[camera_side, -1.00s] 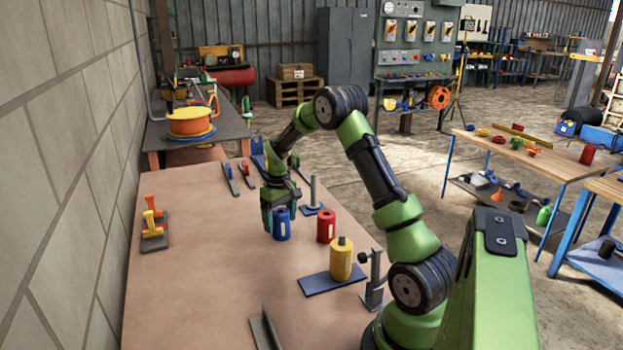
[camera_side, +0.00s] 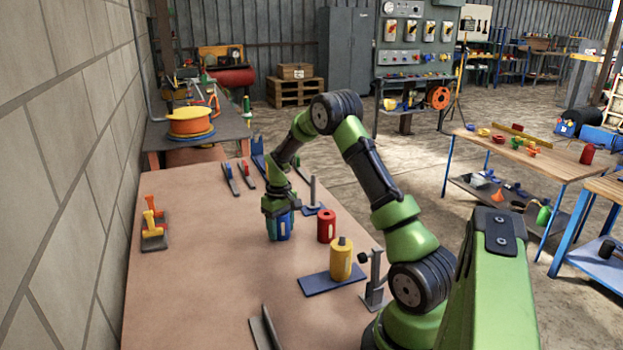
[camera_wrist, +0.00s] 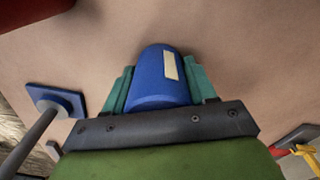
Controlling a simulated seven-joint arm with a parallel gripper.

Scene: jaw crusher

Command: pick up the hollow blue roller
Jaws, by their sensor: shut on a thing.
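The blue roller (camera_side: 284,229) stands upright on the brown table in the side view. In the wrist view the roller (camera_wrist: 157,75) shows as a blue cylinder with a pale label, and its hollow is not visible there. My gripper (camera_side: 279,228) is lowered over the roller from above. In the wrist view its teal fingers (camera_wrist: 160,88) lie on both sides of the roller and are shut on it. The roller appears to rest on the table.
A red roller (camera_side: 326,226) stands just right of the blue one. A yellow roller (camera_side: 341,258) sits on a blue plate (camera_side: 317,285) nearer the front. A post on a blue base (camera_side: 313,207) stands behind. The table's left part is mostly clear.

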